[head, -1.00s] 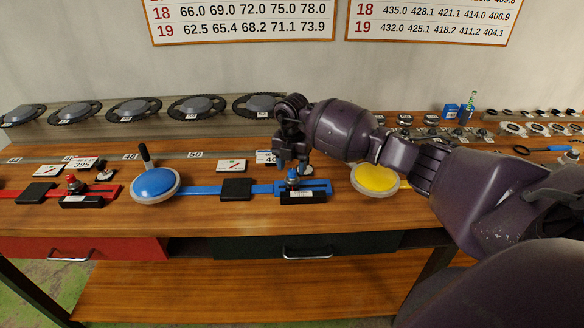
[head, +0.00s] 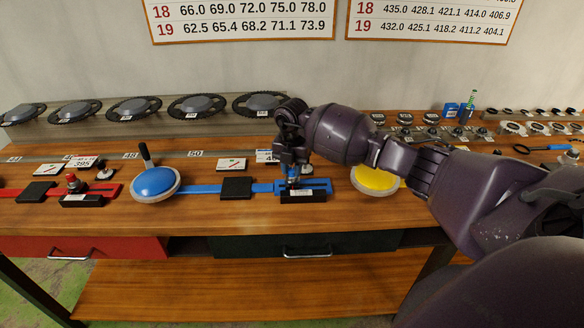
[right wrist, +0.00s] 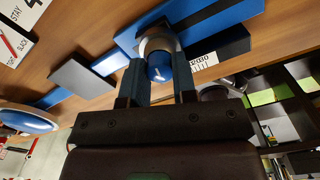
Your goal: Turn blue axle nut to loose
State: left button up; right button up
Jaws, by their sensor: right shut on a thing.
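The blue axle nut (right wrist: 160,68) sits on the blue slotted bar (right wrist: 225,18) and shows between my right gripper's fingers in the right wrist view. My right gripper (head: 292,172) is lowered over the nut in the head view, and its fingers are shut on it. In the right wrist view the fingers (right wrist: 160,85) lie on either side of the blue cap. The gripper hides most of the nut in the head view. The blue bar (head: 318,185) lies on the wooden bench with a black labelled block (head: 308,196) in front. My left gripper is not in view.
A blue round pad (head: 155,182) with a black lever stands to the left, and a yellow round pad (head: 374,179) to the right. A black block (head: 236,188) rests on the blue bar. A red bar with a red nut (head: 73,184) is at far left. Chainrings (head: 196,105) line the back.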

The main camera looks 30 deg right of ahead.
jog(key=n+b, duration=0.2)
jog(key=n, duration=0.2)
jog(key=n+b, duration=0.1)
jog(key=n, duration=0.2)
jog(key=shift+n, duration=0.3)
jog(key=n+b, duration=0.2)
jog(key=n, duration=0.1)
jog(key=shift+n, duration=0.4)
jog(key=shift+n+b, duration=0.6)
jog(key=shift+n, duration=1.2)
jog(key=shift+r, duration=0.1)
jog(key=o, duration=0.9)
jog(key=shift+o, duration=0.2)
